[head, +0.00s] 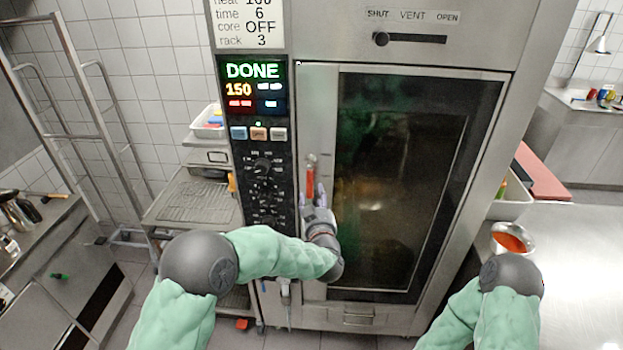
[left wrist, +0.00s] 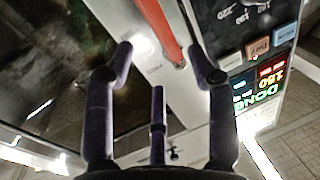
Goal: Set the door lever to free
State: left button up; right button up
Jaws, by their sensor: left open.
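The door lever (head: 310,180) is a red handle on the left edge of the oven door (head: 415,180). In the head view it hangs nearly straight down from a metal pivot. The door looks closed. My left gripper (head: 318,202) is open just below and around the lever's lower end. In the left wrist view the lever (left wrist: 158,30) runs between the spread fingers of my left gripper (left wrist: 160,54); I cannot tell whether any finger touches it. My right arm shows at lower right, but its gripper is out of view.
Left of the door is the control panel (head: 263,180) with knobs, buttons and a display (head: 253,86) reading DONE and 150. A vent slider (head: 381,39) is above the door. A wire-rack trolley (head: 195,200) stands left, a steel counter (head: 570,260) right.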

aim_at(312, 183)
pick_arm(q)
jog(key=w, duration=0.3)
jog(key=w+a, duration=0.1)
jog(key=w, duration=0.4)
jog(key=shift+w+a+p, duration=0.3)
jog(key=shift+w+a, duration=0.05)
grip_shut()
